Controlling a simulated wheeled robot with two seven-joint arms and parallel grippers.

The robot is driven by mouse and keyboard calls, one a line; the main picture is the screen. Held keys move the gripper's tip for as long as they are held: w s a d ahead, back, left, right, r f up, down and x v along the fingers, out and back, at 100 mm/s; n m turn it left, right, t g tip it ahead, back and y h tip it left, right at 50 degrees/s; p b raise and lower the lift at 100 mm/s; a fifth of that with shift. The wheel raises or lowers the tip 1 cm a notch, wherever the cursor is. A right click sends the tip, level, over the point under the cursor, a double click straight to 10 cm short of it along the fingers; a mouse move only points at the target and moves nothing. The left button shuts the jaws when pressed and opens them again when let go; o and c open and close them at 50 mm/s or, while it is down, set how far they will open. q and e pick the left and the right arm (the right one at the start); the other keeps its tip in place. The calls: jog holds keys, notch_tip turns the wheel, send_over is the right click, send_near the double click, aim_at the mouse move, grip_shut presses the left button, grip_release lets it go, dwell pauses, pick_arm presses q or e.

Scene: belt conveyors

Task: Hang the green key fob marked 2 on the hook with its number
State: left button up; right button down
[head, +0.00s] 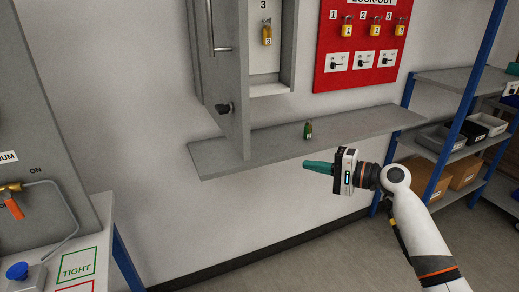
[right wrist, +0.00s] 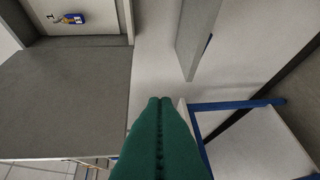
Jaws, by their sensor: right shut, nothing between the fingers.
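The green key fob (head: 308,130) stands on the grey shelf (head: 240,157) below the cabinet; its pale label is too small to read surely. My right gripper (head: 306,164) is shut and empty, with teal fingers pointing left, in front of the shelf and below the fob in the picture, apart from it. Its shut fingers also show in the right wrist view (right wrist: 160,101). The grey cabinet (head: 288,45) has its door (head: 232,70) swung open. A yellow fob marked 3 (head: 267,35) hangs under number 3 inside. The hook numbered 2 is not visible. My left gripper is out of view.
A red lock-out board (head: 379,75) with several yellow padlocks is on the wall to the right. A blue-framed rack (head: 448,150) with bins stands at the right. A grey panel (head: 40,110) is at the left. A blue fob (right wrist: 68,19) hangs in the cabinet in the right wrist view.

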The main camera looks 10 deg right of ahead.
jog(key=s+a+r+n+g+y, duration=0.1)
jog(key=s+a+r+n+y, duration=0.15)
jog(key=r, duration=0.65)
jog(key=w+a+p, duration=0.3)
jog(key=a+p, duration=0.2)
jog(key=a, duration=0.6)
jog(key=shift+a+f+m, duration=0.3)
jog(key=shift+f+m, duration=0.05)
